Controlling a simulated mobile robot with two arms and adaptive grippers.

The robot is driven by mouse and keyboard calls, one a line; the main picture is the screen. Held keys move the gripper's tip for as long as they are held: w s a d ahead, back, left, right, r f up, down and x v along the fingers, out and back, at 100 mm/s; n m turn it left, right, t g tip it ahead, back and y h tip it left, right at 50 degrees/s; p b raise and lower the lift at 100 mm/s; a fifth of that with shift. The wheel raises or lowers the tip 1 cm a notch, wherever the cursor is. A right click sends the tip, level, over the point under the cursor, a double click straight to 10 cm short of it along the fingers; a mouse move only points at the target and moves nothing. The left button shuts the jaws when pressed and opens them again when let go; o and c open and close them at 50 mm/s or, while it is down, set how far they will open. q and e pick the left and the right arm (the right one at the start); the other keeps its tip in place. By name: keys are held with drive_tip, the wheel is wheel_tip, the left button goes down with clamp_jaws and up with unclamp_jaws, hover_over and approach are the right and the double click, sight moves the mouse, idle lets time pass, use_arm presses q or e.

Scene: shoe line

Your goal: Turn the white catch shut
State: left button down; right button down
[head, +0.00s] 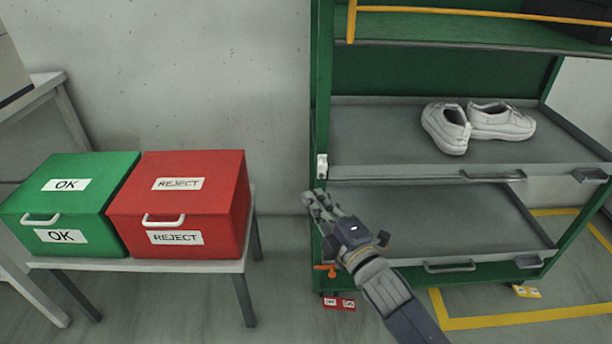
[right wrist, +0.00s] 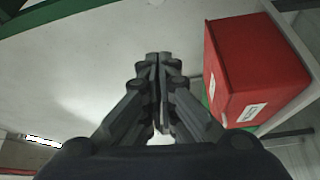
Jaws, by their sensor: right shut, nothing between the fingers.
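The white catch (head: 322,166) is a small upright piece on the left front post of the green rack (head: 322,90), beside the left end of the upper grey tray. My right gripper (head: 308,198) is just below the catch and slightly left of it, apart from it in the head view. Its fingers are shut and empty; the right wrist view also shows them together (right wrist: 158,62). The catch cannot be made out in the right wrist view. My left gripper is not in view.
White shoes (head: 480,123) lie on the upper tray (head: 380,150). A lower tray (head: 420,215) sits beneath. A green OK box (head: 95,170) and a red REJECT box (head: 215,205) stand on a table at left. An orange lever (head: 326,269) sticks out low on the post.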

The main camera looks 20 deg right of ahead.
drive_tip(key=shift+w, duration=0.1)
